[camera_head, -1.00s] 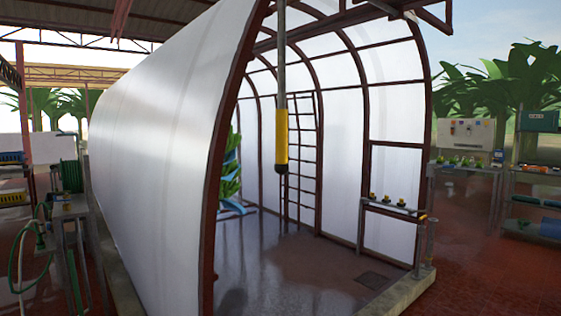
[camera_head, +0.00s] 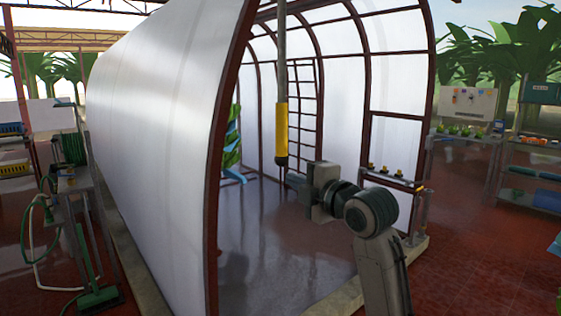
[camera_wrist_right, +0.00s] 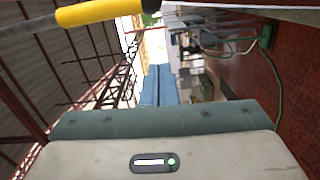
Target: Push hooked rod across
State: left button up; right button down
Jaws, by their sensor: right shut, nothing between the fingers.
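The hanging rod (camera_head: 281,62) is a grey pole with a yellow grip (camera_head: 281,125) and a dark lower end. It hangs upright at the greenhouse tunnel's opening. No hook shows on the visible part. In the right wrist view the yellow grip (camera_wrist_right: 98,12) crosses the top left. My right gripper (camera_head: 289,180) is shut and empty, close to the rod's bottom end in the head view. I cannot tell whether it touches. Its closed fingers (camera_wrist_right: 158,85) show below the grip in the wrist view, with a visible gap in that picture. My left gripper is not in view.
The tunnel's white wall (camera_head: 160,130) and dark red front arch (camera_head: 225,170) stand left of the rod. A ladder-like frame (camera_head: 303,110) and a small rail with yellow-topped fittings (camera_head: 385,172) are inside to the right. The tunnel floor (camera_head: 260,245) looks largely clear.

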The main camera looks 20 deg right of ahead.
aim_at(280, 160)
jog(key=shift+s+a+r+n, duration=0.15)
jog(key=shift+s+r+n, duration=0.25)
jog(key=shift+r, duration=0.45)
jog(key=w+p, duration=0.6)
jog(key=w, duration=0.5)
jog(key=shift+w+a+r, duration=0.1)
jog(key=shift+a, duration=0.05)
jog(key=shift+w+d+p, duration=0.15)
jog(key=shift+d+p, duration=0.15)
jog(key=shift+d, duration=0.25)
jog(key=shift+a, duration=0.15)
jog(key=shift+w, duration=0.1)
